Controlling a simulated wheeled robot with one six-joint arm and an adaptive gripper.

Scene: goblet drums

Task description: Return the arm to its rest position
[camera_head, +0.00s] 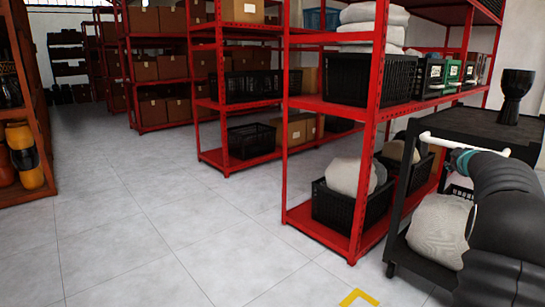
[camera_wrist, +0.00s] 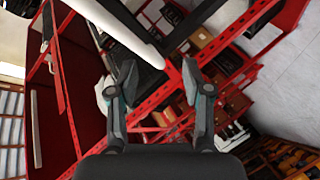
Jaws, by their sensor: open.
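My gripper (camera_wrist: 158,86) shows in the wrist view with its two fingers spread apart and nothing between them. The wrist view is steeply tilted, with red shelving beyond the fingers. In the head view my dark arm reaches in from the right edge, and the gripper itself is not visible there. A black goblet drum (camera_head: 515,96) stands upright on the dark top of a cart (camera_head: 470,125) at the right, behind my arm and apart from it.
Red shelving (camera_head: 368,150) with black crates (camera_head: 357,78) and pale sacks stands close to the cart. More shelves with cardboard boxes (camera_head: 145,68) stand behind. Orange drums (camera_head: 24,155) sit on a shelf at the far left. The tiled floor (camera_head: 130,220) at centre left is clear.

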